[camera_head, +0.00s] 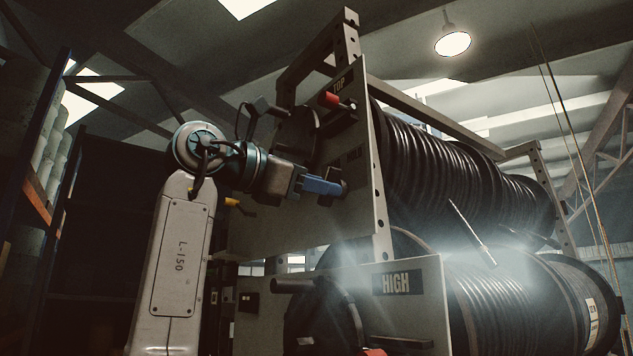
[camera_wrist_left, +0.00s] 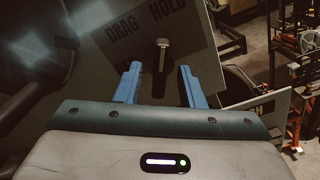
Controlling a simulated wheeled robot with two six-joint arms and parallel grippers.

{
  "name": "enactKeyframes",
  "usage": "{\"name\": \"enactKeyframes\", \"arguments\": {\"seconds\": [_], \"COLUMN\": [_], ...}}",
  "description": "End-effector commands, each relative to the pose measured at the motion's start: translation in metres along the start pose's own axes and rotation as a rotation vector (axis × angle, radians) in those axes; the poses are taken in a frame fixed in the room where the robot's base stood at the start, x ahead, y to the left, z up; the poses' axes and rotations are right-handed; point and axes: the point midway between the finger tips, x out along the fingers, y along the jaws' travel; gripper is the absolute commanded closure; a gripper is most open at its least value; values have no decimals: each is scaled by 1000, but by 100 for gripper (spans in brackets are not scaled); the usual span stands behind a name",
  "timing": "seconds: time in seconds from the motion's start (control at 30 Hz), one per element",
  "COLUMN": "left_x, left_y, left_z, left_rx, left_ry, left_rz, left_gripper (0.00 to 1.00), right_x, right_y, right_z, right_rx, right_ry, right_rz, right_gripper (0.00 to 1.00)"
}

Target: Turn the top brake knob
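In the left wrist view, a small metal-tipped knob (camera_wrist_left: 162,50) stands out from a dark panel, by the labels DRAG and HOLD. It lies beyond my left gripper (camera_wrist_left: 157,82), about in line with the gap between its two blue fingers. The fingers are apart with nothing between them. In the head view, my left gripper (camera_head: 340,187) is in front of the upper reel's side panel (camera_head: 280,225), below the TOP label. I cannot make out the knob there. My right gripper is not in view.
A red handle (camera_head: 330,99) sticks out by the TOP label, above my left gripper. The upper hose reel (camera_head: 440,150) is behind the panel. A lower panel marked HIGH (camera_head: 415,310) and another reel (camera_head: 520,305) are below. Shelving (camera_head: 40,190) stands at the left.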

Motion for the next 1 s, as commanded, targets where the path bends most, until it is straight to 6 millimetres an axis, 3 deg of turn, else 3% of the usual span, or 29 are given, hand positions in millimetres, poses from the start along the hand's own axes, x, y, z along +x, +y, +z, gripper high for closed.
{"name": "enactKeyframes", "arguments": {"seconds": [0.03, 0.2, 0.63, 1.0], "left_x": [0, 0, 0, 0], "left_y": [0, 0, -1, -1], "left_z": [0, 0, -1, -2], "left_rx": [0, 0, -63, -346], "left_ry": [0, 0, 1, 2], "left_rz": [0, 0, -1, -1], "left_gripper": [70, 100, 100, 100], "right_x": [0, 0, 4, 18], "right_y": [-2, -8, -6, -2], "right_z": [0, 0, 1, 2], "right_rx": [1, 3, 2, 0], "right_ry": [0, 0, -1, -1], "right_rz": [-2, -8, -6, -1], "right_gripper": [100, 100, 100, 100]}}
